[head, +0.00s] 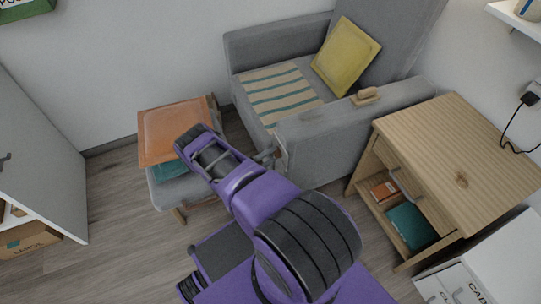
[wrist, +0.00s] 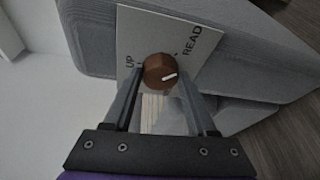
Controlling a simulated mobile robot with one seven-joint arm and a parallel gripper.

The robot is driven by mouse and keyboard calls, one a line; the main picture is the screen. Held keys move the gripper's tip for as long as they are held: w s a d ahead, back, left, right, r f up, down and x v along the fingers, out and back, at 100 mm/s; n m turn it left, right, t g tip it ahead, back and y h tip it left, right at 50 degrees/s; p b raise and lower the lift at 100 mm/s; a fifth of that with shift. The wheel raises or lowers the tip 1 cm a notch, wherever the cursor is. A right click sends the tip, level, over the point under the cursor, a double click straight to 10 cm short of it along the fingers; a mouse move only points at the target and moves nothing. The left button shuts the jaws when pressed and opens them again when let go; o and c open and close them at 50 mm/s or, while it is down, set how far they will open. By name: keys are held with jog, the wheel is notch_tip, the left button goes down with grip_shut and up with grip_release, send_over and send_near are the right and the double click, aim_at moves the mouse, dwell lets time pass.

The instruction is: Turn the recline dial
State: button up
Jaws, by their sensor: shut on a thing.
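The recline dial (wrist: 160,70) is a round brown knob with a white pointer line. It sits on a pale plate (wrist: 144,31) marked "UP" on the left and "READ" on the right. The pointer line aims right and slightly upward in the wrist view. The plate is on the front of the grey armchair's near armrest (wrist: 240,60). My gripper (head: 274,156) is at that armrest front in the head view. Its two fingers stand on either side of the dial and are shut on it. The dial is hidden in the head view.
The grey armchair (head: 325,145) holds a yellow cushion (head: 346,56) and a striped cloth (head: 272,88). A footstool with an orange cushion (head: 165,122) stands left of my gripper. A wooden side table (head: 460,140) stands close to the armchair's right.

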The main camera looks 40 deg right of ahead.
jog(key=m, duration=0.2)
jog(key=m+h, duration=0.1)
jog(key=m, duration=0.1)
jog(key=shift+s+f+t, duration=0.1)
jog(key=shift+f+t, duration=0.1)
jog(key=shift+t, duration=0.1)
jog(key=shift+m+h, duration=0.5)
jog(key=shift+m, duration=0.6)
jog(key=o, duration=1.4)
jog(key=shift+c, duration=0.2)
jog(key=r+p, duration=0.1)
jog(key=r, duration=0.2)
jog(key=r+p, duration=0.1)
jog(key=r, duration=0.2)
jog(key=r+p, duration=0.1)
jog(key=r, duration=0.3)
jog(key=shift+w+d, duration=0.1)
jog(key=shift+w, duration=0.15)
jog(key=shift+s+r, duration=0.15)
jog(key=shift+r, duration=0.2)
jog(key=shift+f, duration=0.25)
